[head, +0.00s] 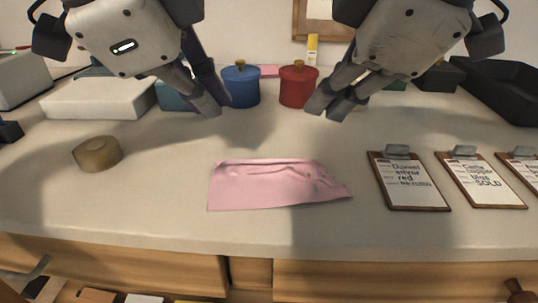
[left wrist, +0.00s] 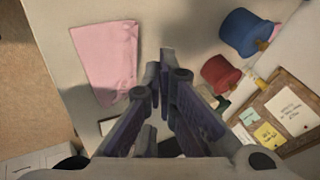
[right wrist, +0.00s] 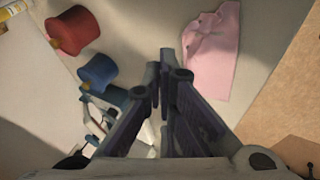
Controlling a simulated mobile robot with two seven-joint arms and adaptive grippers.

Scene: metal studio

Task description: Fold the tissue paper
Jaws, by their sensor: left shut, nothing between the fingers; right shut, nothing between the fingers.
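The pink tissue paper (head: 265,187) lies on the worktop near its front edge, roughly a wide strip with wrinkles along its back edge and a pointed right corner. It also shows in the left wrist view (left wrist: 106,60) and in the right wrist view (right wrist: 211,52). My left gripper (head: 213,108) is shut and empty, above the worktop behind the paper's left end. My right gripper (head: 333,112) is shut and empty, behind the paper's right end. Both are apart from the paper, and none of it is hidden in the head view.
A blue pot (head: 241,88) and a red pot (head: 298,87) stand at the back between the grippers. A tan round object (head: 97,154) sits at left. Clipboards (head: 408,183) lie at right. A white box (head: 98,99) is at back left. The worktop around the paper is clear.

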